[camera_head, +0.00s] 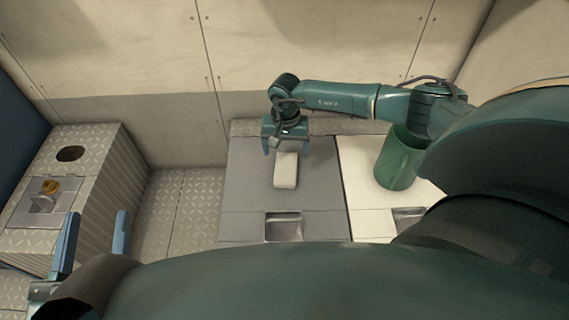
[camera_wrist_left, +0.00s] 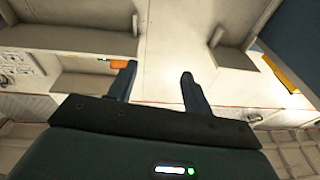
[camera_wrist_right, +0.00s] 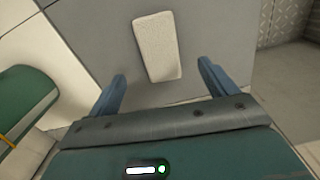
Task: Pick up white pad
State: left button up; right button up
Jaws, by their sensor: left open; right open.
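The white pad (camera_head: 286,170) is a small pale block lying on the grey panel, near its back edge. In the right wrist view the white pad (camera_wrist_right: 157,47) lies ahead of the fingertips, a little beyond them. My right gripper (camera_head: 286,147) is open and empty just behind the pad in the head view; its fingers (camera_wrist_right: 162,72) also show in the right wrist view. My left gripper (camera_head: 95,225) is open and empty at the lower left, well away from the pad. In the left wrist view its fingers (camera_wrist_left: 158,72) point at pale walls and fittings.
The grey panel (camera_head: 243,195) has a recessed square latch (camera_head: 283,228) at its front. A green container (camera_head: 398,160) stands on the white panel (camera_head: 362,205) to the right. A ribbed metal box (camera_head: 108,165) with a dark hole is at left, beside checkered floor plates (camera_head: 185,205).

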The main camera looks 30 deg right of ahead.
notch_tip(320, 180, down, 4)
jog(key=shift+r+b, duration=0.1)
jog(key=shift+b, duration=0.5)
notch_tip(320, 180, down, 4)
jog(key=shift+w+d+r+b, duration=0.1)
jog(key=shift+b, duration=1.05)
jog(key=shift+f, duration=0.45)
pick_arm(q)
jog(key=r+m+t+h, duration=0.1)
jog(key=r, duration=0.1)
jog(key=w+r+m+t+h, duration=0.1)
jog(key=r+m+h, duration=0.1)
jog(key=shift+w+a+r, duration=0.1)
jog(key=shift+a+r, duration=0.1)
jog(key=shift+r, duration=0.1)
pick_arm(e)
jog(key=shift+c, duration=0.6)
jog(key=c, duration=1)
jog(key=shift+r, duration=0.1)
